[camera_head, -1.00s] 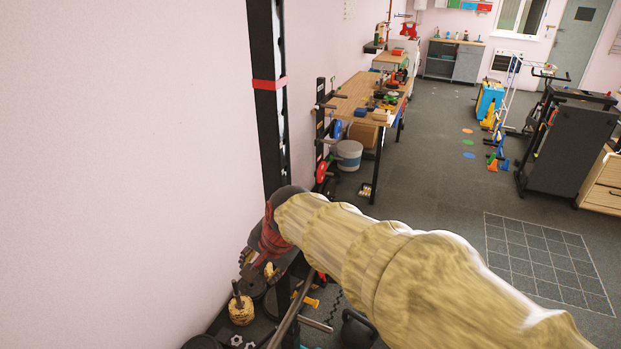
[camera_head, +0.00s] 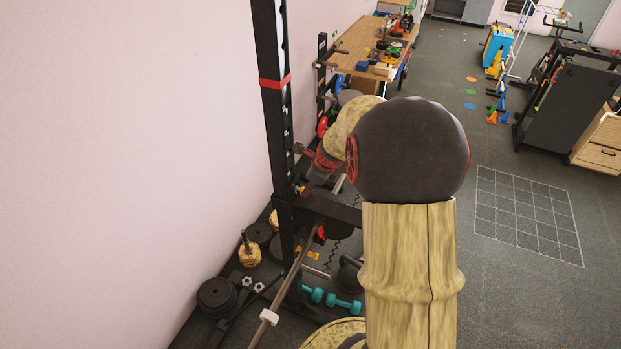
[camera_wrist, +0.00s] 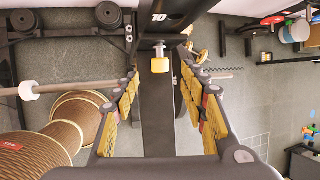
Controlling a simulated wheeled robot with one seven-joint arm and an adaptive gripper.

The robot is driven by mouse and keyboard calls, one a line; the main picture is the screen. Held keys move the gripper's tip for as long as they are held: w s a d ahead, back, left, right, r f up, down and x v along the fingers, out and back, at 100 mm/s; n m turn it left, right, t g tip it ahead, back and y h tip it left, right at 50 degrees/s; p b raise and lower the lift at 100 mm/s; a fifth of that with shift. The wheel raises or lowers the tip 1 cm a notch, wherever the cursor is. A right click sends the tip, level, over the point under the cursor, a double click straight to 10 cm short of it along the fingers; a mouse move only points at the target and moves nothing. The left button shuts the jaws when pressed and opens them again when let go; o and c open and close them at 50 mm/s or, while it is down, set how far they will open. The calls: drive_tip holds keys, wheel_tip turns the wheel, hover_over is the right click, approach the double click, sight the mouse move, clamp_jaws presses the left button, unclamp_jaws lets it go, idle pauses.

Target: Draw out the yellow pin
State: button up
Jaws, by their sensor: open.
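The yellow pin (camera_wrist: 159,65) shows in the wrist view as a short yellow block with a pale metal end, on the black rack post (camera_wrist: 157,110) just below a white "10". My gripper (camera_wrist: 159,68) is open, with one yellow-padded finger on each side of the pin. The fingertips stand apart from it, with gaps on both sides. In the head view my gripper (camera_head: 310,172) is at the black upright (camera_head: 277,130), partly behind my arm. A tiny orange spot there may be the pin, but I cannot tell.
A barbell (camera_head: 292,280) with a white collar slants close beside the rack. Black weight plates (camera_head: 216,294), teal dumbbells (camera_head: 343,305) and a kettlebell (camera_head: 350,276) lie low around it. The wall is close on the left. Open floor with a marked grid (camera_head: 527,215) lies right.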

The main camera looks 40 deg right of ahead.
drive_tip(key=shift+x, duration=3.1)
drive_tip(key=shift+c, duration=0.8)
clamp_jaws()
